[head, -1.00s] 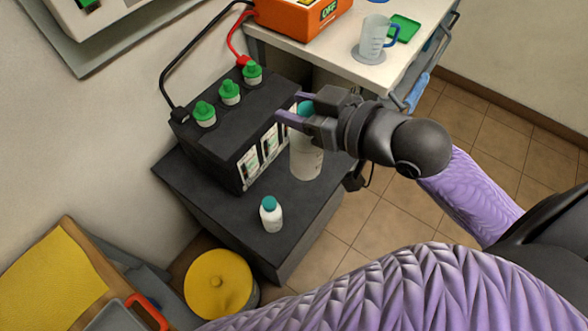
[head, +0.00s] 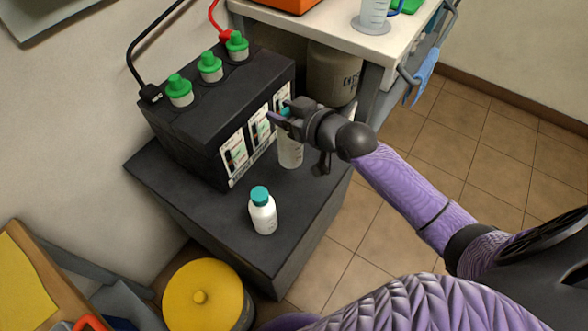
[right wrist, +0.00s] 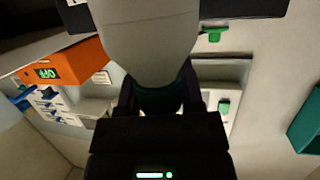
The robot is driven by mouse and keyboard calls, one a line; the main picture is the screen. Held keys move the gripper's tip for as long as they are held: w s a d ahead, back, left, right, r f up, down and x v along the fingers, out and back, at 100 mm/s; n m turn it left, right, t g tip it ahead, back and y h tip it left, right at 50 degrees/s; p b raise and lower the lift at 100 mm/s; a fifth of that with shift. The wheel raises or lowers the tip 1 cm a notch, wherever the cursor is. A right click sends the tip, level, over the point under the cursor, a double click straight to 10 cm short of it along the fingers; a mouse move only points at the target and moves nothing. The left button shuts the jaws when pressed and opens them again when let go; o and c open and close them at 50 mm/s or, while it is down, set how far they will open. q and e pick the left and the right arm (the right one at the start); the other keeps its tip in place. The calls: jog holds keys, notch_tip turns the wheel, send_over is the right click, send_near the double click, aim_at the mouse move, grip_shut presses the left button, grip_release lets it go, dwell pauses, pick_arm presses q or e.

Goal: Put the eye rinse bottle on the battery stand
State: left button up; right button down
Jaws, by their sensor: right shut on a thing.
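My right gripper (head: 281,118) is shut on the teal cap of a pale, translucent bottle (head: 290,153), which I take to be the eye rinse bottle. The bottle hangs upright over the black battery stand (head: 225,236), close in front of the battery's right end. Whether its base touches the stand top I cannot tell. In the right wrist view the bottle body (right wrist: 145,40) is large, with its dark green cap (right wrist: 158,98) between the fingers. A smaller white bottle (head: 263,215) with a teal cap stands on the front of the stand. My left gripper is out of view.
The black battery (head: 205,125) with green caps and cables fills the back of the stand. A white table (head: 310,32) with a measuring jug (head: 374,14) is behind. A yellow-lidded bin (head: 203,297) stands in front. Stand top around the small bottle is clear.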

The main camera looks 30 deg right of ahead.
aim_at(286, 143)
notch_tip(286, 143, down, 10)
jog(key=b, duration=0.5)
jog(key=shift+r, duration=0.4)
jog(key=c, duration=0.7)
grip_release()
jog(key=shift+f, duration=0.15)
jog(key=o, duration=0.5)
jog(key=shift+c, duration=0.2)
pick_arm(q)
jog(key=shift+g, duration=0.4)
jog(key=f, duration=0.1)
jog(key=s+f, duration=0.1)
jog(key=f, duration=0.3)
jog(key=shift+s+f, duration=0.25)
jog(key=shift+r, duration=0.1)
